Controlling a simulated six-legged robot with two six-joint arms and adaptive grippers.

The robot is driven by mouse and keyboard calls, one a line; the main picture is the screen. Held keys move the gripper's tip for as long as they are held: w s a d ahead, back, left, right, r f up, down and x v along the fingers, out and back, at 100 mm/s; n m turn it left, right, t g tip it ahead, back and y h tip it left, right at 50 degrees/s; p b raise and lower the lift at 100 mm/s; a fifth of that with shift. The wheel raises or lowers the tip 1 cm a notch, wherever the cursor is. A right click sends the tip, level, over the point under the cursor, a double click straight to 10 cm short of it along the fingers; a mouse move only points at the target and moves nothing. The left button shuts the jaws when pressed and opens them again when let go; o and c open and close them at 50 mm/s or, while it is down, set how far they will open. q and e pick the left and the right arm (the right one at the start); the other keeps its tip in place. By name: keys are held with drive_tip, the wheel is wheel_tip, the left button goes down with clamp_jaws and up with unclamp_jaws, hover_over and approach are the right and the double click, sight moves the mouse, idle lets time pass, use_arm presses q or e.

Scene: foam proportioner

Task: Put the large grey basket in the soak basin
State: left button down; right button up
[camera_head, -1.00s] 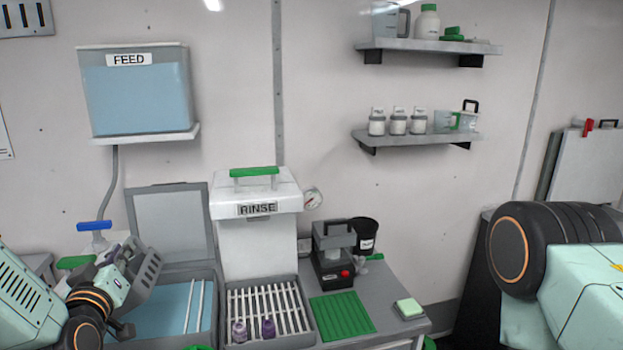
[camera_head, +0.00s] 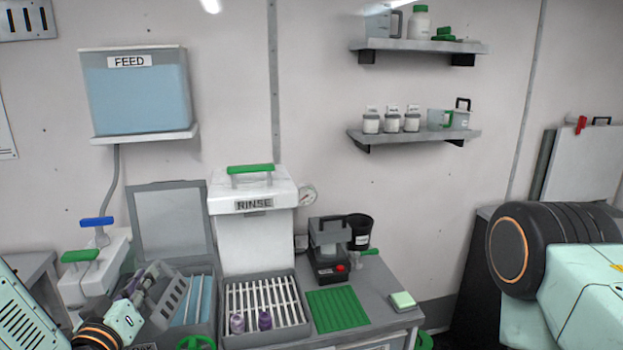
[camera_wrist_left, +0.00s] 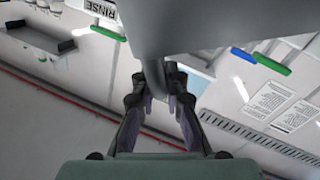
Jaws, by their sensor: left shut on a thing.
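The large grey basket (camera_head: 172,306), with slots in its side, is tilted and hangs at the left part of the soak basin (camera_head: 213,312). The basin holds blue liquid, and its lid (camera_head: 168,225) stands open behind. My left gripper (camera_head: 143,287) is shut on the basket. In the left wrist view the fingers (camera_wrist_left: 162,103) close on a grey part of the basket (camera_wrist_left: 190,28), which fills the top centre. The basket's lower end is hard to make out, so I cannot tell whether it touches the liquid. My right gripper is out of view.
A green wheel (camera_head: 196,343) shows at the front.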

sight(164, 321)
use_arm(q)
drive_tip(key=s+d+f+m+h, duration=0.1)
drive_tip(key=s+d+f+h, duration=0.1)
drive_tip(key=s+d+h, duration=0.1)
drive_tip(key=s+d+f+m+h, duration=0.1)
drive_tip(key=s+d+f, duration=0.1)
drive_tip(key=shift+s+d+f+m, duration=0.1)
drive_tip(key=shift+d+m, duration=0.15)
drive_tip(key=shift+m, duration=0.05)
drive_tip(key=shift+s+d+f+m+g+h+b, duration=0.8)
drive_tip(key=shift+s+d+f+m+g+h, duration=0.6)
drive_tip(key=shift+s+d+h, duration=1.9)
wheel_tip(164, 321, down, 19)
drive_tip(key=s+y+b, duration=0.1)
drive_tip(key=b, duration=1.8)
drive_tip(key=shift+s+d+t, duration=0.2)
drive_tip(key=shift+s+t, duration=0.1)
drive_tip(key=shift+s, duration=0.1)
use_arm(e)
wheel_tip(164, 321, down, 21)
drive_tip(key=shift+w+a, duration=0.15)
